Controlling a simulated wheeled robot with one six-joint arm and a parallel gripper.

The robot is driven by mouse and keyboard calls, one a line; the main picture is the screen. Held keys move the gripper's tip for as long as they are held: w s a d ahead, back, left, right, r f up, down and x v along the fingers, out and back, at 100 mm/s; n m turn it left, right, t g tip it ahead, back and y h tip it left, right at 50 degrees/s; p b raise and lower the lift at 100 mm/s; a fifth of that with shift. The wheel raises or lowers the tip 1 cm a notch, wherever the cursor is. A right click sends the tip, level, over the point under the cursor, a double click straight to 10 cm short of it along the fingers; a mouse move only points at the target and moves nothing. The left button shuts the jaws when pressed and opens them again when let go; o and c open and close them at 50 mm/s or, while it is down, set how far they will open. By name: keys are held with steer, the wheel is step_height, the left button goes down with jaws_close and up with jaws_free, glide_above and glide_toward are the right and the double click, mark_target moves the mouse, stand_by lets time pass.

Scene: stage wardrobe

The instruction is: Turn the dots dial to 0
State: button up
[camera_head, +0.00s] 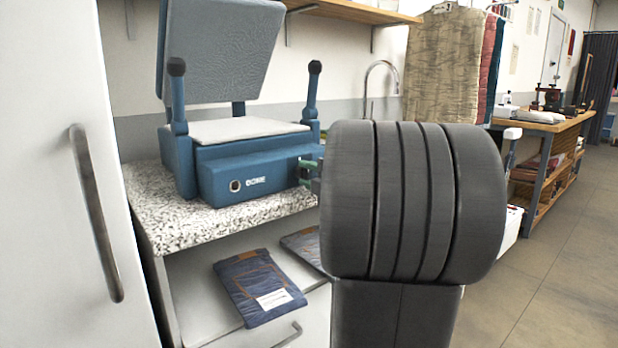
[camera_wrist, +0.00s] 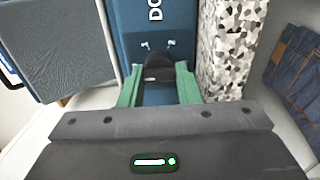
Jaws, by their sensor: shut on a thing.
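The blue press (camera_head: 245,170) stands on the speckled counter with its padded upper plate (camera_head: 220,50) raised. The dots dial (camera_wrist: 158,68) is a small dark knob on the press front, seen in the wrist view. White marks show beside it, but they are too small to read. My gripper (camera_wrist: 158,88) has green fingers on either side of the dial and is shut on it. In the head view my dark arm hides most of the gripper; only a bit of green (camera_head: 308,168) shows at the press's right front. The dial's setting cannot be read.
The speckled counter (camera_head: 180,220) has a front edge close below the press. Folded jeans (camera_head: 258,287) lie on a lower surface in front. A white cabinet door with a handle (camera_head: 96,212) stands at left. A tap (camera_head: 368,80) is behind my arm; open floor (camera_head: 560,250) lies right.

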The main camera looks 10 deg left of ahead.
steer(key=o, duration=1)
steer(key=shift+c, duration=0.2)
steer(key=p+v, duration=0.3)
steer(key=v, duration=1)
steer(key=shift+s+d, duration=0.25)
steer(key=shift+d, duration=0.05)
steer(key=shift+a, duration=0.1)
steer(key=b+x, duration=0.2)
steer(key=x, duration=1)
steer(key=shift+w+f+b, duration=0.1)
steer(key=shift+b, duration=0.3)
steer(key=shift+a+r, duration=0.15)
steer(key=shift+r, duration=0.3)
